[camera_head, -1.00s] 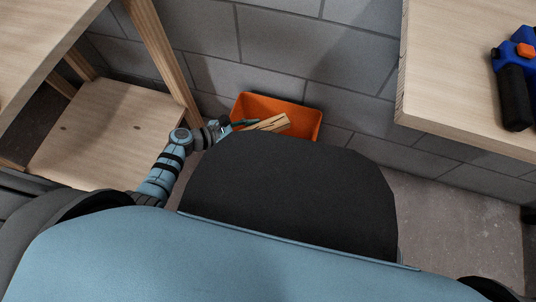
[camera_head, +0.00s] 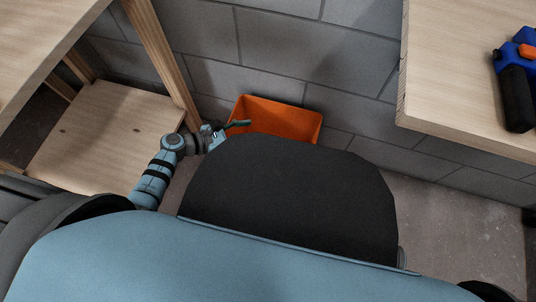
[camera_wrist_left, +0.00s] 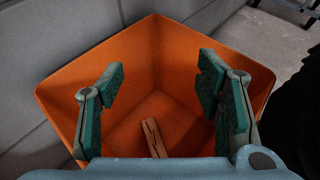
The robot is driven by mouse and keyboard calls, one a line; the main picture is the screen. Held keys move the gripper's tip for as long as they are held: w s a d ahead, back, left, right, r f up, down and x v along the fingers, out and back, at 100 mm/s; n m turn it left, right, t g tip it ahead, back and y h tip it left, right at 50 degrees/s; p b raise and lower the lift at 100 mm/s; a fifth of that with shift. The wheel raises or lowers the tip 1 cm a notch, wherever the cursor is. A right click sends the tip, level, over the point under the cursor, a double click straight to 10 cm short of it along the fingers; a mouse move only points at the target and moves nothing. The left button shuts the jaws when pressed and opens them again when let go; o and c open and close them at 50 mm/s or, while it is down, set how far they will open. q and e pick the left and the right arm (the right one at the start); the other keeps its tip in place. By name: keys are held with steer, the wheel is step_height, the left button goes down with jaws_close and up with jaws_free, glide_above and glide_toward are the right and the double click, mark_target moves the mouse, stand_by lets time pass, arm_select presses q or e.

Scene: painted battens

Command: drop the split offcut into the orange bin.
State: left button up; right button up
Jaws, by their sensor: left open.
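The orange bin (camera_head: 275,118) stands on the floor against the grey block wall. The split offcut (camera_wrist_left: 153,139) is a pale wooden piece with a dark split along it. It lies inside the bin on the bottom, seen in the left wrist view, and its near end is hidden behind my wrist housing. In the head view it is hidden. My left gripper (camera_wrist_left: 162,100) is open and empty, its green-padded fingers spread above the bin; it also shows at the bin's left side in the head view (camera_head: 238,125). My right gripper is not in view.
A wooden shelf unit with a low board (camera_head: 105,135) stands left of the bin. A wooden worktop (camera_head: 455,80) juts out at the right, carrying a blue and black tool (camera_head: 515,90). My own body hides the floor in front of the bin.

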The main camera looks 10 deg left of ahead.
arm_select(q)
steer(key=v, duration=1)
steer(key=shift+d, duration=0.1)
